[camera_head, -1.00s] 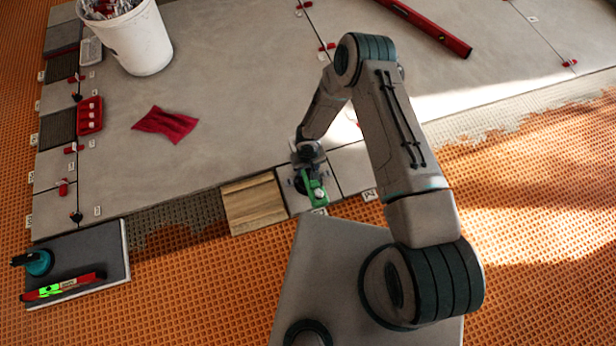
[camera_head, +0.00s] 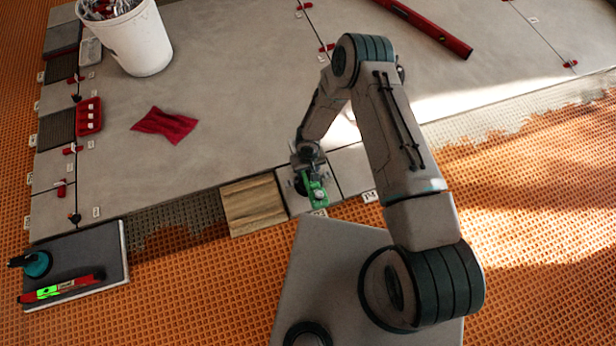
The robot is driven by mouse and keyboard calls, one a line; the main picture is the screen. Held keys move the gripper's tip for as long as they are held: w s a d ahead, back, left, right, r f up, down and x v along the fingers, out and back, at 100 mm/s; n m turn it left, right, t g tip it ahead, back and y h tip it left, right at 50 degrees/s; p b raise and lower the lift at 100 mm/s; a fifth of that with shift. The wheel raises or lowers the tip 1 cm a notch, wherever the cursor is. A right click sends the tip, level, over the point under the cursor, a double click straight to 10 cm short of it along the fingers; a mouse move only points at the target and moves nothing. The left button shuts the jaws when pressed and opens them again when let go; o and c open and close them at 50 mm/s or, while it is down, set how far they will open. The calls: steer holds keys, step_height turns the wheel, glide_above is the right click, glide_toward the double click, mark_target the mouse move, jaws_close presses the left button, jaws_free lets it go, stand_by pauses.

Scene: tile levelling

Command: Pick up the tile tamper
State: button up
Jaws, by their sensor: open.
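A small green tool (camera_head: 318,196), which looks like the tile tamper, sits on a small grey tile (camera_head: 296,203) near the picture's centre. My gripper (camera_head: 309,179) is directly at the tool's far end, pointing down over it. The jaws are open. The arm's wrist hides part of the tool, and I cannot tell whether the fingers touch it.
A wooden board (camera_head: 254,205) lies left of the tool. A loose dark tile (camera_head: 95,250) bears a teal suction cup (camera_head: 37,264) and a red level (camera_head: 62,288). A white bucket (camera_head: 135,42) and red cloth (camera_head: 165,124) are farther back.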

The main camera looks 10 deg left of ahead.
steer(key=shift+c, duration=0.4)
jaws_close()
steer(key=shift+r, duration=0.2)
steer(key=shift+w+a+r+p, duration=0.1)
steer(key=shift+r+p, duration=0.4)
steer(key=shift+p, duration=0.2)
steer(key=r, duration=0.1)
steer(key=r+p, duration=0.1)
steer(key=r, duration=0.1)
steer(key=shift+d+r, duration=0.3)
steer(key=shift+r, duration=0.1)
steer(key=w+d+r+p, duration=0.1)
steer(key=d+r+p, duration=0.6)
steer(key=d+r, duration=0.4)
steer(key=shift+w+r, duration=0.4)
steer(key=shift+r, duration=0.3)
